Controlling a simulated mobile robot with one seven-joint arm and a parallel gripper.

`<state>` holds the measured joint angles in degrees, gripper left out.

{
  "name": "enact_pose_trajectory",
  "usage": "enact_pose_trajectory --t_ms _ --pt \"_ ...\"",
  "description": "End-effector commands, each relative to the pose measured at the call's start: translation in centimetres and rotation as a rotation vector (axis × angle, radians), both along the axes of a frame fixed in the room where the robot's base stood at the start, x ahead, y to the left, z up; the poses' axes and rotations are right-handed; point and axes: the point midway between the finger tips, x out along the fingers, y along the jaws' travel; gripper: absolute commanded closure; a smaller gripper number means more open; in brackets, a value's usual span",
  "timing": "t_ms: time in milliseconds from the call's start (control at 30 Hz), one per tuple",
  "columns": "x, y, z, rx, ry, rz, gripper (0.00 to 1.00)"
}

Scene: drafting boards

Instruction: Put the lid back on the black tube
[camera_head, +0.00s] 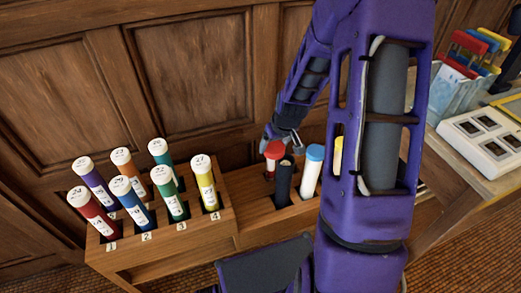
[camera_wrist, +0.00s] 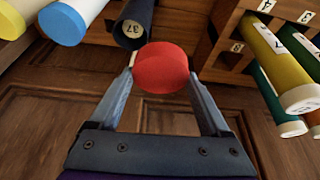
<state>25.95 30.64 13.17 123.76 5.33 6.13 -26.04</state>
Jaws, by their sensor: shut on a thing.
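The black tube (camera_head: 284,183) stands upright in the right part of the wooden rack, its top end uncovered. In the wrist view the black tube (camera_wrist: 134,22) shows its open end and a label reading 37. A red lid (camera_wrist: 161,68) is between the two fingers of my gripper (camera_wrist: 163,80), which is shut on it. In the head view the red lid (camera_head: 274,149) is just behind and left of the tube's top, by my gripper (camera_head: 283,138). The lid appears apart from the tube in the wrist view. Part of the fingers is hidden behind the lid.
A white tube with a blue lid (camera_head: 312,172) stands right beside the black tube, with a yellow-topped tube (camera_head: 337,157) beyond, partly hidden by my arm. Several numbered coloured tubes fill the rack's left part (camera_head: 165,244). A panelled wall (camera_head: 180,75) rises close behind.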

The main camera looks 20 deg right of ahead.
Motion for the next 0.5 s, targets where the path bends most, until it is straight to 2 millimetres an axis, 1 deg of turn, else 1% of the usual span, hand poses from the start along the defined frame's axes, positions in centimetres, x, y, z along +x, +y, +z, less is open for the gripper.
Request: enact_pose_trajectory --t_ms 33,100,200,300,500 --pt "0.3 -1.4 0.1 0.003 -0.003 -0.005 0.70" --pt "0.6 -2.6 0.0 0.005 -0.007 0.003 0.70" --pt "1.0 -3.9 0.1 0.006 -0.012 0.012 0.70" --pt "1.2 -4.8 0.1 0.006 -0.016 0.016 0.70" --pt "1.3 -5.1 -0.3 0.005 -0.019 0.021 0.70"
